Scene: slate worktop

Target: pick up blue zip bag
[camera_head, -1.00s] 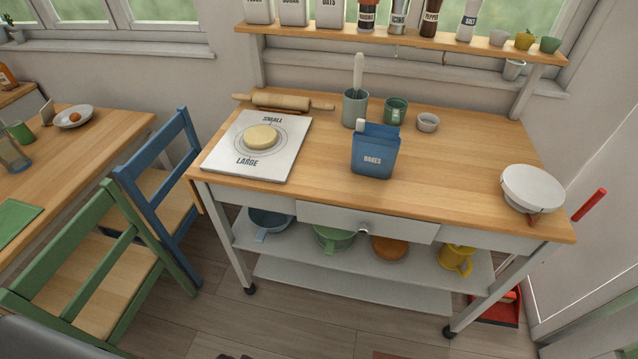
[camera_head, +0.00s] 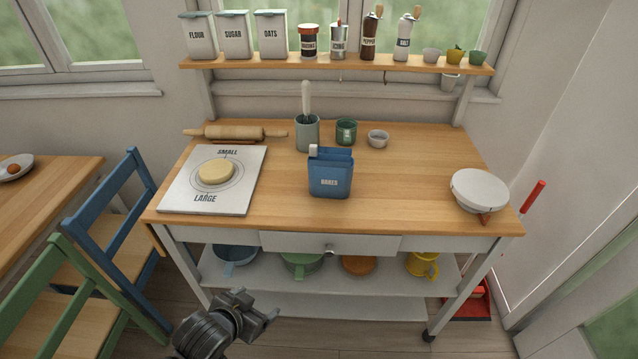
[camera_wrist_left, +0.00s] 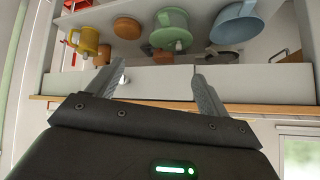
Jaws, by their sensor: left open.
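The blue zip bag (camera_head: 330,178), labelled "BAKES", stands upright on the wooden worktop of the trolley, near its front middle. It has a white piece at its top left corner. My left gripper (camera_head: 259,303) is in front of and below the worktop's front edge, left of the bag and well apart from it. In the left wrist view my left gripper (camera_wrist_left: 150,80) is open with nothing between its fingers, facing the drawer front and lower shelf. The bag does not show in that view. My right gripper is not in view.
A white board (camera_head: 236,192) with dough lies left of the bag. A utensil crock (camera_head: 307,134), green mug (camera_head: 346,132) and small bowl (camera_head: 378,138) stand behind it. A white scale-like dish (camera_head: 480,190) is at right. Chairs (camera_head: 110,230) stand left. Worktop right of the bag is clear.

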